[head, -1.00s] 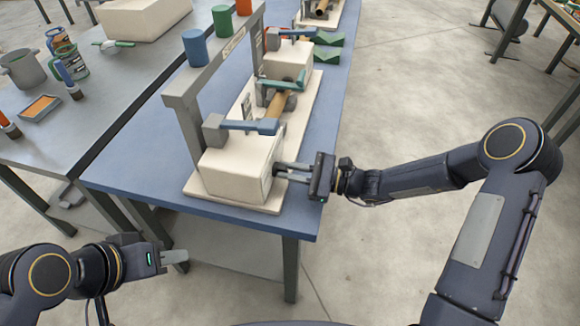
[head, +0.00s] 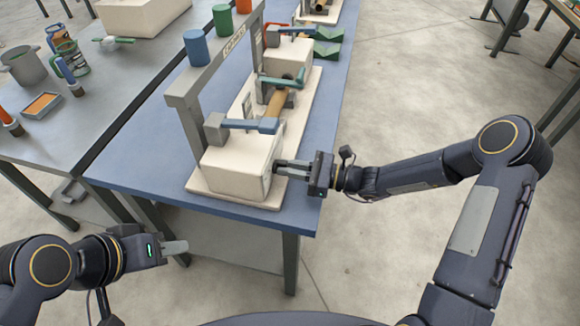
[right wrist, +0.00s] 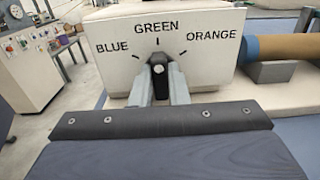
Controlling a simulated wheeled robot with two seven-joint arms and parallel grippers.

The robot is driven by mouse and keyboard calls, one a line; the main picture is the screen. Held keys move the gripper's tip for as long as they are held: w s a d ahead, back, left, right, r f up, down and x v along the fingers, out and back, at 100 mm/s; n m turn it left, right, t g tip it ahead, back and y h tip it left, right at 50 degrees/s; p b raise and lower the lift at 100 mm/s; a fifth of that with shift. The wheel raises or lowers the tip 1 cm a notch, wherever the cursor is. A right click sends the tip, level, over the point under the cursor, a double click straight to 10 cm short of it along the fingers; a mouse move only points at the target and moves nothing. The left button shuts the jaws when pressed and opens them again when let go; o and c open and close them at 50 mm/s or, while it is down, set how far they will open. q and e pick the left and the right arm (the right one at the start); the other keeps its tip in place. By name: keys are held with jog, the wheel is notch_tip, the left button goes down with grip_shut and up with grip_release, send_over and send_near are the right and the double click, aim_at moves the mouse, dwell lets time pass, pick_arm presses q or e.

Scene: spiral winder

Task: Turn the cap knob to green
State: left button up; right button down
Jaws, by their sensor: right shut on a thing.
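The cap knob (right wrist: 158,64) is a dark knob with a pale round spot, on the front face of a cream box (right wrist: 205,72). BLUE, GREEN and ORANGE are printed around it with tick marks. The knob stands about upright, below the GREEN tick. My right gripper (right wrist: 159,88) is shut on the knob, a finger on each side. In the head view my right gripper (head: 281,168) reaches the end face of the near cream box (head: 238,172), and the knob is hidden there. My left gripper (head: 175,247) is at lower left, away from the table, its jaw gap unclear.
The winder stands on a blue table (head: 140,165) with a grey overhead frame (head: 184,118) carrying blue (head: 196,47), green (head: 223,20) and orange (head: 244,5) cups. A brown tube (head: 276,104) lies behind the near box. A grey bench (head: 60,125) is at left.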

jog(key=c, duration=1.4)
grip_release()
jog(key=shift+d, duration=0.1)
jog(key=v, duration=0.7)
jog(key=shift+s+d+b, duration=0.15)
jog(key=shift+d+b, duration=0.15)
jog(key=shift+b, duration=0.1)
